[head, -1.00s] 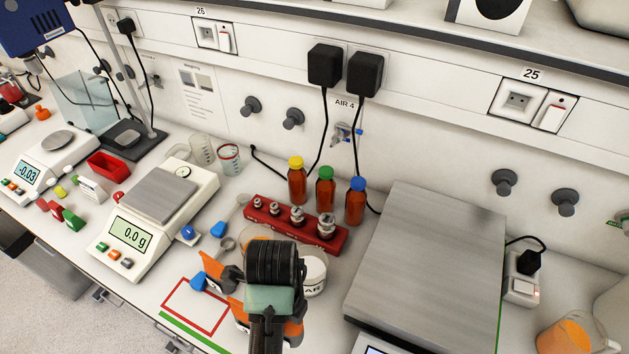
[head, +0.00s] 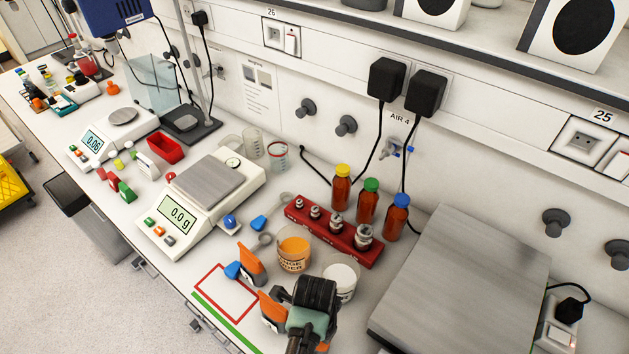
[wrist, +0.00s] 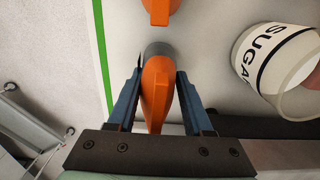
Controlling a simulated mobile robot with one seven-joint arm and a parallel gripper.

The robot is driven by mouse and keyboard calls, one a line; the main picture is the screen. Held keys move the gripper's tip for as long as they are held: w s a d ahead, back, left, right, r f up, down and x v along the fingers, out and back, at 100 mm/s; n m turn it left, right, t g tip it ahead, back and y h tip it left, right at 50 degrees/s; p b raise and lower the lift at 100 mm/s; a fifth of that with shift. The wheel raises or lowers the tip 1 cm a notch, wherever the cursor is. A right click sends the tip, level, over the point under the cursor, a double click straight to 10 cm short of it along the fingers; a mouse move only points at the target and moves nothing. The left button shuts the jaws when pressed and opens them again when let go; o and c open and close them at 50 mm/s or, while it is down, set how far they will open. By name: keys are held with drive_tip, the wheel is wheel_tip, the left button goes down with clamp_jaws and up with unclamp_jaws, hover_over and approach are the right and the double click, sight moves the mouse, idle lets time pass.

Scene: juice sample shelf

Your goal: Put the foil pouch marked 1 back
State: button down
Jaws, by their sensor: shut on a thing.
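Two orange-and-grey foil pouches stand near the front of the bench. My gripper (wrist: 160,76) is shut on one orange pouch (wrist: 156,92), seen edge-on between the two fingers in the wrist view. In the head view this pouch (head: 271,309) shows partly, left of my dark wrist, which hides the rest. The other orange pouch (head: 251,264) stands apart behind it, and its edge (wrist: 160,10) shows in the wrist view. I cannot read a number on either pouch. I cannot tell whether the held pouch touches the bench.
A red outlined rectangle (head: 206,302) with a green strip lies left of the pouches. A orange-powder jar (head: 294,254) and a white sugar jar (head: 341,277) stand close by. Behind are a red weight block (head: 300,217) and brown bottles. A large scale (head: 455,285) fills the right.

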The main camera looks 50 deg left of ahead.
drive_tip(key=shift+f, duration=0.1)
drive_tip(key=shift+c, duration=1.5)
unclamp_jaws()
wheel_tip(320, 180, up, 12)
drive_tip(key=shift+r+b, duration=0.15)
drive_tip(key=shift+b, duration=0.4)
